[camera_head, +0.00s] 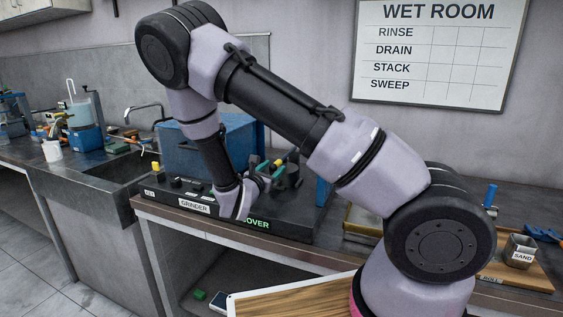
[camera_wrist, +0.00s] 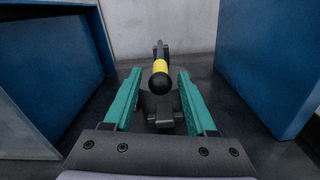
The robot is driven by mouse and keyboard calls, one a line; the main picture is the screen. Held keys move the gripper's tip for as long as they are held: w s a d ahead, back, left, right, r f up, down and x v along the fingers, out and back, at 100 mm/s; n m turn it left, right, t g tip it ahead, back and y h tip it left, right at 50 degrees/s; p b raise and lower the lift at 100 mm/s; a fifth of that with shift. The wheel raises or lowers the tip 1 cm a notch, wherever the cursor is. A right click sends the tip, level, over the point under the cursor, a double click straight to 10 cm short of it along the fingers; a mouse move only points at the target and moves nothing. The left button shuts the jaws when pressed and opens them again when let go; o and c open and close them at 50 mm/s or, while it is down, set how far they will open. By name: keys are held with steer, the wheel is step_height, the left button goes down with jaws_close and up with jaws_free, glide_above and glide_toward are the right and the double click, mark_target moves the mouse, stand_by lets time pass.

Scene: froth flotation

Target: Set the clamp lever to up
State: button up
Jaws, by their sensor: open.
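The lever (camera_wrist: 160,80), which I take to be the clamp lever, has a black ball end and a yellow band. It points toward the camera in the wrist view, with a dark bracket behind and below it. My gripper (camera_wrist: 159,73) is open, its two teal fingers on either side of the ball end, with gaps visible. In the head view my gripper (camera_head: 277,164) is over the grinder bench, beside dark parts.
Blue walls stand left (camera_wrist: 50,65) and right (camera_wrist: 270,60) of my gripper in the wrist view. In the head view, a blue housing (camera_head: 185,150) stands behind the black grinder panel (camera_head: 170,195). A SAND container (camera_head: 520,252) stands at the right.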

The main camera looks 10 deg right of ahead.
mark_target(280, 159)
steer(key=x, duration=0.6)
steer(key=shift+w+d, duration=0.25)
steer(key=shift+w, duration=0.05)
jaws_close()
steer(key=shift+a, duration=0.2)
stand_by(0.9)
